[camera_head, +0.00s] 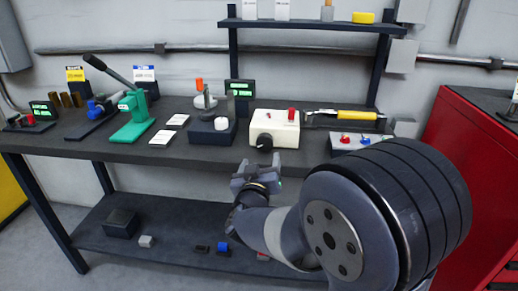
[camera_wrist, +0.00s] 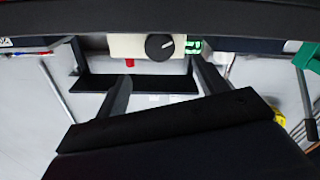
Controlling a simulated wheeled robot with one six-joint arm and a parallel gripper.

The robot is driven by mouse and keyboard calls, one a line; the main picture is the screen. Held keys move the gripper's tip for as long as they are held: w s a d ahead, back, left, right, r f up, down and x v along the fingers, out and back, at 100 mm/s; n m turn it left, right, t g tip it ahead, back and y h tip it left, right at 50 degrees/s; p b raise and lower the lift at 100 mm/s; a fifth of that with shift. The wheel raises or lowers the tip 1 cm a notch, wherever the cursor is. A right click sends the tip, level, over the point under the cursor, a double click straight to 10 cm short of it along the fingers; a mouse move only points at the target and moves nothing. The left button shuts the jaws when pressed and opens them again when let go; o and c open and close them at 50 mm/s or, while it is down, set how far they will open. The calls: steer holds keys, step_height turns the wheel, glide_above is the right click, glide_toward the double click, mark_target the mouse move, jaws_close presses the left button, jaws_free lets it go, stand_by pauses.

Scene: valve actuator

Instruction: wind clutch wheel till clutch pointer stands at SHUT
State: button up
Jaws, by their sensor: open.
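A cream box (camera_head: 275,130) with a round black knob (camera_head: 264,142) on its front and a red part (camera_head: 291,114) on top stands at the bench's front edge. The knob may be the clutch wheel; I cannot read any label, and no pointer or SHUT mark is readable. My gripper (camera_head: 256,172) is open and empty, in front of the bench and below the knob in the head view. In the wrist view, which looks upside down, the knob (camera_wrist: 160,46) shows with a white line on its face, beyond and between the open fingers (camera_wrist: 160,80), apart from them.
The dark bench (camera_head: 185,152) also holds a green lever press (camera_head: 132,118), a block with a white knob (camera_head: 211,127), a small green-lit display (camera_head: 240,90) and a yellow-handled tool (camera_head: 345,115). A red cabinet (camera_head: 470,160) stands at right. A lower shelf (camera_head: 180,235) holds small blocks.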

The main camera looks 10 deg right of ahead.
mark_target(264, 144)
steer(key=x, duration=0.9)
steer(key=shift+w+d+b, duration=0.1)
steer(key=shift+w+b, duration=0.1)
steer(key=shift+b, duration=0.15)
steer(key=c, duration=1)
steer(key=shift+f+m+b, duration=0.1)
steer(key=shift+m+b, duration=0.2)
steer(key=shift+m, duration=0.1)
steer(key=m+b, duration=0.2)
steer(key=m, duration=0.1)
steer(key=shift+m, duration=0.4)
steer(key=m+b, duration=0.2)
steer(key=m, duration=0.2)
steer(key=shift+m+b, duration=0.3)
steer(key=shift+b, duration=0.1)
